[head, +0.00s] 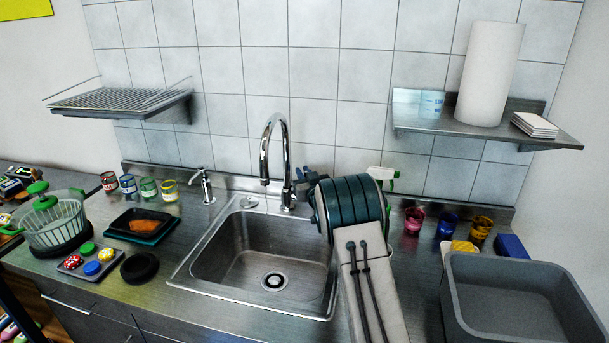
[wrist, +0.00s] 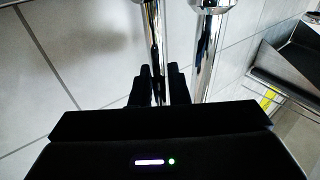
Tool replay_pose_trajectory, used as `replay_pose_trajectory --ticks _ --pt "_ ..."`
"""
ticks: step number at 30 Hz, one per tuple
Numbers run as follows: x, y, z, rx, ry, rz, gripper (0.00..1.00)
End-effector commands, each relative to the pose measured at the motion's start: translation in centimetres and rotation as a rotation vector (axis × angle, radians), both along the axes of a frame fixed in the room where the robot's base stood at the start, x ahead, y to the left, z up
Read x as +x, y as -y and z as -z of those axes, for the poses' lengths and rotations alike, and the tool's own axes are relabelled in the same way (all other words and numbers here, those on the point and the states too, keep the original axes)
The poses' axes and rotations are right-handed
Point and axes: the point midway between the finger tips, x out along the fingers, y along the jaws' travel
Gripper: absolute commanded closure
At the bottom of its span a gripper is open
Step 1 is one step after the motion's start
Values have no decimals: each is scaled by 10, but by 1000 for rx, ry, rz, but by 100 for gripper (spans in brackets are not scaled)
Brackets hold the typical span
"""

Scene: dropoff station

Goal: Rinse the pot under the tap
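The tap (head: 275,150) is a tall chrome gooseneck behind the steel sink (head: 225,262). The sink basin is empty and no water stream shows. My gripper (head: 300,178) is beside the lower part of the tap, on its right. In the wrist view my gripper's dark fingertips (wrist: 160,78) are on either side of a thin chrome bar (wrist: 155,40), which looks like part of the tap; whether they grip it is unclear. A thicker chrome post (wrist: 207,50) stands just right of the fingers. I cannot make out a pot in either view.
Left of the sink are a soap dispenser (head: 205,186), several jars (head: 148,188), a dark tray (head: 142,222), a black round dish (head: 140,267) and a white basket (head: 58,226). A grey bin (head: 520,300) stands right. A shelf (head: 470,128) hangs above.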

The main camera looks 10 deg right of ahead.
Motion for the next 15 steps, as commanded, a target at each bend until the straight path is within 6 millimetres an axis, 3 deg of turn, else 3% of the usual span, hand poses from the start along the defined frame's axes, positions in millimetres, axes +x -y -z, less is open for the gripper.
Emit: replay_pose_trajectory --ticks 15 --pt "-9 2 2 0 -1 1 68"
